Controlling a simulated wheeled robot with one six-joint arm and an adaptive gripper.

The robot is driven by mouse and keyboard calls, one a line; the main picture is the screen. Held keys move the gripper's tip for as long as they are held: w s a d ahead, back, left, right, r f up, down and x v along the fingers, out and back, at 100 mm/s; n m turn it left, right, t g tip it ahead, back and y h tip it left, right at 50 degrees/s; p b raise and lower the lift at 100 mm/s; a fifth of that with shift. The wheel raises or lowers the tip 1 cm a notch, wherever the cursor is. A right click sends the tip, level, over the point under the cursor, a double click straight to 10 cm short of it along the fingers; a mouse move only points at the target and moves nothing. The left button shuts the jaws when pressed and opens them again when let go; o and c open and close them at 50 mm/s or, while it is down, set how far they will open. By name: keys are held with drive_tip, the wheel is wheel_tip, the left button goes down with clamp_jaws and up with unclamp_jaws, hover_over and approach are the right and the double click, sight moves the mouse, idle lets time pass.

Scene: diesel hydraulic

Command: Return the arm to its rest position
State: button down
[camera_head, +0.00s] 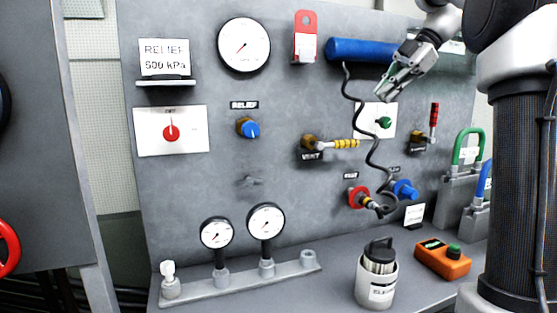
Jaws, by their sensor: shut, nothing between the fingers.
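My gripper (386,90) is at the upper right of the head view, in front of the grey panel (210,200). It points down and to the left, and its fingers are shut with nothing between them. It is in front of the right part of a blue cylinder (355,50) and above a green knob (384,122) on a white plate. A dark coiled hose (368,150) hangs just left of the fingertips; I cannot tell whether they touch. My arm comes in from the top right, and its upper part is cut off by the frame.
A yellow-handled vent valve (345,144), a red-handled valve (434,120) and a blue relief knob (248,128) stick out from the panel. Below are gauges (266,222), a canister (376,275), an orange box (442,260) and padlocks (466,150). The space before the panel's left half is clear.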

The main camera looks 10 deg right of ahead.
drive_tip(key=s+d+f+m+h, duration=0.2)
drive_tip(key=d+f+m+h, duration=0.2)
drive_tip(key=f+m, duration=0.95)
drive_tip(key=s+a+f+m+t+h, duration=0.1)
drive_tip(key=s+f+m, duration=0.3)
drive_tip(key=s, duration=0.8)
drive_tip(key=s+a+f+m+t+h, duration=0.1)
drive_tip(key=s+a+f+m, duration=0.3)
drive_tip(key=s, duration=0.7)
drive_tip(key=shift+s+a+f+h, duration=0.15)
drive_tip(key=shift+s+f+h, duration=0.4)
drive_tip(key=shift+f, duration=0.85)
